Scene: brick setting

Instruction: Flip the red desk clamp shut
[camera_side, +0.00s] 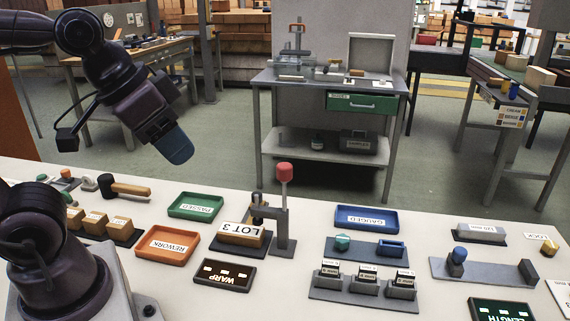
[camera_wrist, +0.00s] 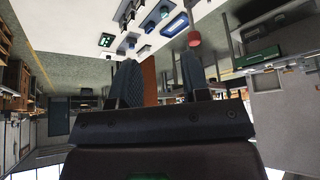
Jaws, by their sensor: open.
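The desk clamp (camera_side: 283,222) stands mid-bench in the side view, a grey body on a dark base with its handle upright and a red knob (camera_side: 285,172) on top. Its arm reaches left over a tan brick labelled LOT 3 (camera_side: 240,235); I cannot tell whether it touches. A red knob also shows near the right finger in the wrist view (camera_wrist: 194,40). My gripper (camera_side: 178,150) is high above the bench, left of the clamp and apart from it. In the wrist view my gripper (camera_wrist: 160,66) has its two fingers spread, holding nothing.
A green PASSED tray (camera_side: 195,206) and an orange REWORK tray (camera_side: 167,245) lie left of the clamp. A blue GAUGED tray (camera_side: 366,219) and a rack of small blocks (camera_side: 363,286) are right. A hammer (camera_side: 125,186) lies far left. Air around the knob is clear.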

